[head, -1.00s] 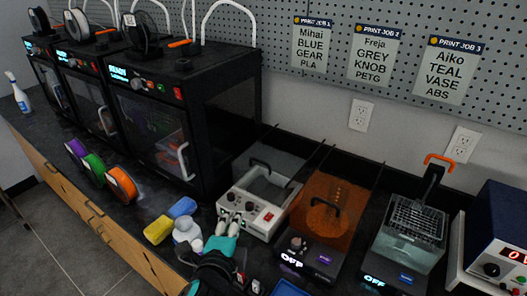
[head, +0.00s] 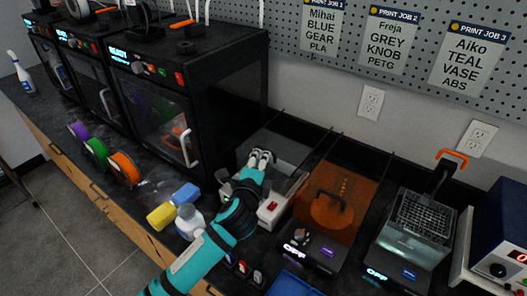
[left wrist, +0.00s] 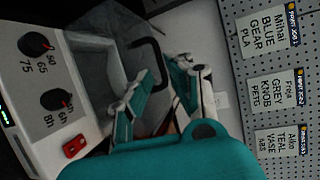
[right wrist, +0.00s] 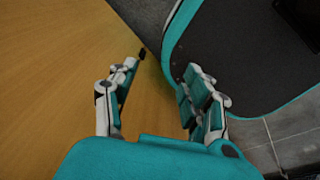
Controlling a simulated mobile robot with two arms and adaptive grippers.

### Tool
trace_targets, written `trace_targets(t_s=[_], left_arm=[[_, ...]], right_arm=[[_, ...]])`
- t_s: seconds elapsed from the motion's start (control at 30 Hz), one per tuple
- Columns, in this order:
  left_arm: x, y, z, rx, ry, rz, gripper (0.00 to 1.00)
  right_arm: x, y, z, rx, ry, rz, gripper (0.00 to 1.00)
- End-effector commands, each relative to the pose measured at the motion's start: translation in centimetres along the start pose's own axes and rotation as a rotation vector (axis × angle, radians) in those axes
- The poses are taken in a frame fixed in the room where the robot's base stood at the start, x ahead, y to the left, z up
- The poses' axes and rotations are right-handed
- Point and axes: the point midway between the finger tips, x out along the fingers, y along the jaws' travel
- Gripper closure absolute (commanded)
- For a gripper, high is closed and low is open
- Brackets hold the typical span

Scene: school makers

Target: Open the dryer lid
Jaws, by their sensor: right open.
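The filament dryer is a white box with a front control panel (head: 272,208), at the middle of the head view. The left wrist view shows its two black knobs (left wrist: 37,45) and red switch (left wrist: 75,146). Its clear grey lid (left wrist: 103,45) carries a black arched handle (left wrist: 152,48). My left gripper (head: 260,156) is over the lid. In the left wrist view its fingertips (left wrist: 166,70) are close to the handle, with a narrow gap between them; whether they grip it is unclear. My right gripper (right wrist: 160,72) is open and empty, beside a wooden surface.
An orange-lidded machine (head: 334,206) and a clear tank with a basket (head: 415,235) stand right of the dryer. Black printers (head: 180,90) stand at its left.

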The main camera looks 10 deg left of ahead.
Motion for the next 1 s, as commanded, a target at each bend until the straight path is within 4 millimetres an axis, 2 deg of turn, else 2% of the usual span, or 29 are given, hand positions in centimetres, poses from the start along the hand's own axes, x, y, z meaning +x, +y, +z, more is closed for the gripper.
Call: trace_targets(t_s=[0.1, 0.3, 0.5, 0.63, 0.77, 1.0], left_arm=[[2.0, -0.1, 0.0, -0.001, -0.001, 0.000, 0.81], [3.8, 0.0, 0.0, 0.000, 0.001, 0.000, 0.81], [4.2, 0.0, 0.0, -0.001, 0.001, 0.000, 0.81], [4.1, 0.0, 0.0, -0.001, 0.001, 0.000, 0.81], [4.1, 0.0, 0.0, -0.001, 0.001, 0.000, 0.98], [4.1, 0.0, 0.0, 0.000, 0.001, 0.001, 1.00]], right_arm=[[-0.2, 0.2, -0.2, 0.000, 0.003, 0.002, 0.50], [-0.3, 0.4, 0.9, -0.001, -0.017, 0.004, 0.50], [-0.4, 0.3, 2.2, -0.001, -0.037, 0.004, 0.50], [-0.4, 0.3, 2.3, 0.000, -0.037, 0.004, 0.50], [-0.4, 0.4, 2.0, 0.000, -0.034, 0.004, 0.50], [-0.3, 0.5, 1.4, 0.000, -0.023, 0.005, 0.50]])
